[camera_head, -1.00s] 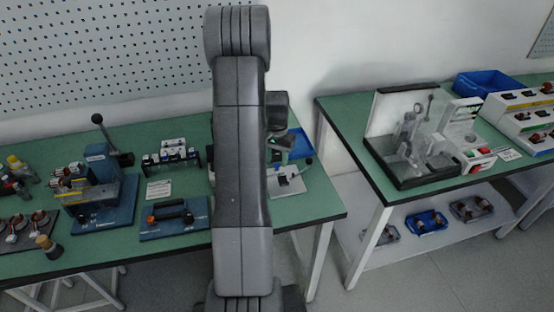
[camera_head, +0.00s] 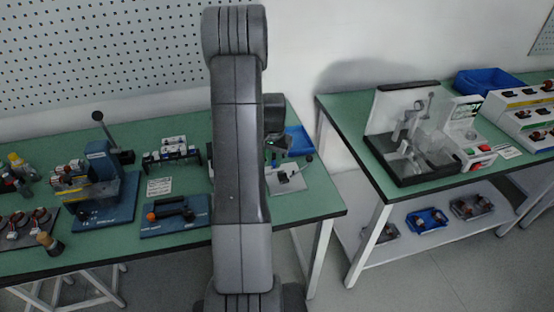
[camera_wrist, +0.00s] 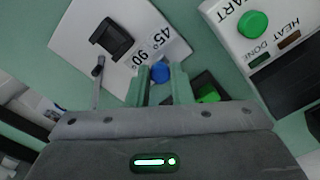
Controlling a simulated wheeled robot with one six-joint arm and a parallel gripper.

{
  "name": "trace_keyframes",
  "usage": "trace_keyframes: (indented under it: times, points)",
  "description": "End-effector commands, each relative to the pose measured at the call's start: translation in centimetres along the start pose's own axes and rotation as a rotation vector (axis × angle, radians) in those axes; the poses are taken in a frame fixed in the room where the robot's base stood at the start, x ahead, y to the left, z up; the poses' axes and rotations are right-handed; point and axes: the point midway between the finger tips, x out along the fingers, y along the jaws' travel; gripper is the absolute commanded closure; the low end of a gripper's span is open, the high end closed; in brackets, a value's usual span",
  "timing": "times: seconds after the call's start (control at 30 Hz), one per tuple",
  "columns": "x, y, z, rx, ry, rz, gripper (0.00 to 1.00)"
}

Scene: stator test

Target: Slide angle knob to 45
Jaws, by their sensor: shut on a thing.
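The angle knob is a small blue knob (camera_wrist: 160,71) at the edge of a white plate (camera_wrist: 75,38), beside the printed marks 45° and 90° in the wrist view. My gripper (camera_wrist: 161,84) has its two fingers on either side of this knob and is shut on it. The knob lies close to the 45° and 90° marks; which one it is set to I cannot tell. In the head view my gripper (camera_head: 276,146) is over the right end of the left table, by the white plate (camera_head: 294,186). The knob is hidden there.
A black block (camera_wrist: 112,38) and a grey lever (camera_wrist: 98,70) are at the white plate. A white unit with a green START button (camera_wrist: 252,24) is at upper right. A blue bin (camera_head: 298,140) stands behind my gripper. Green table surface lies between.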

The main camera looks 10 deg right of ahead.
Motion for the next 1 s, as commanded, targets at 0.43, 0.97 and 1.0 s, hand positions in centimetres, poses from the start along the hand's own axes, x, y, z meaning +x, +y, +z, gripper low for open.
trace_keyframes:
  times: [0.43, 0.97, 1.0]
  points:
    - [0.0, -1.5, 1.1, 0.0, -0.001, -0.002, 0.69]
    - [-1.7, -1.4, 1.0, 0.0, 0.003, -0.002, 0.58]
    - [-2.5, -1.4, 1.0, 0.0, 0.005, -0.003, 0.58]
